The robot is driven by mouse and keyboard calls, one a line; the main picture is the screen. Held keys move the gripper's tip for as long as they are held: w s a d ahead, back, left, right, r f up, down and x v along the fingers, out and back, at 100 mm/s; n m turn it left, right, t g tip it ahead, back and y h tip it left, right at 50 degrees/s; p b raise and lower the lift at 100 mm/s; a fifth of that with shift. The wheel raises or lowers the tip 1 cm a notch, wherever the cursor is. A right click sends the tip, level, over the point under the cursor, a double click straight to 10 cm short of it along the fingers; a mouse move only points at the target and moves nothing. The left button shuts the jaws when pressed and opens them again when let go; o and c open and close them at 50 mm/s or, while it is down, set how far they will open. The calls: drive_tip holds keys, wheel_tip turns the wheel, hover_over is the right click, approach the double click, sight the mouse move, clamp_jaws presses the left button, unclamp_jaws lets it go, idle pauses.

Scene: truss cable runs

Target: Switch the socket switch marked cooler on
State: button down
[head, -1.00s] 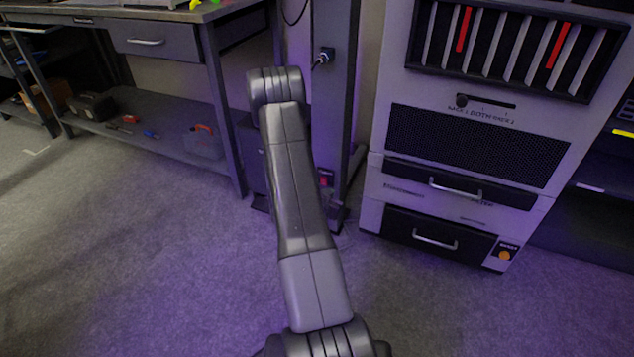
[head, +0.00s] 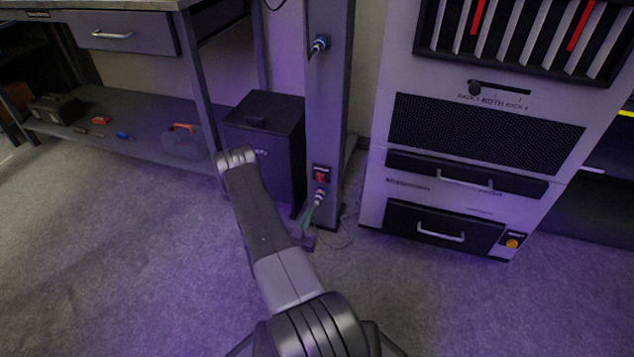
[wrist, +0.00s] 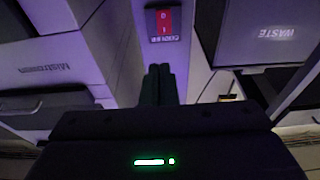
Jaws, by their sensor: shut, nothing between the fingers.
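The socket switch is a red rocker in a dark plate on the grey post; it shows in the head view (head: 320,175) and in the wrist view (wrist: 164,20). Its label in the wrist view is upside down and seems to read cooler. Which way the rocker is tipped I cannot tell. My gripper (wrist: 159,70) is shut and empty, its fingertips together just short of the switch in the picture and apart from it.
A plug (head: 320,195) sits below the switch, with a cable. A black waste bin (head: 265,140) stands left of the post (head: 327,110). A grey cabinet (head: 375,190) with drawers stands to the right. The workbench (head: 197,90) is at left. Carpet in front is clear.

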sight(322, 176)
idle(0.3)
drive_tip(key=b+x, duration=0.4)
drive_tip(key=x, duration=1)
drive_tip(key=shift+r, duration=0.1)
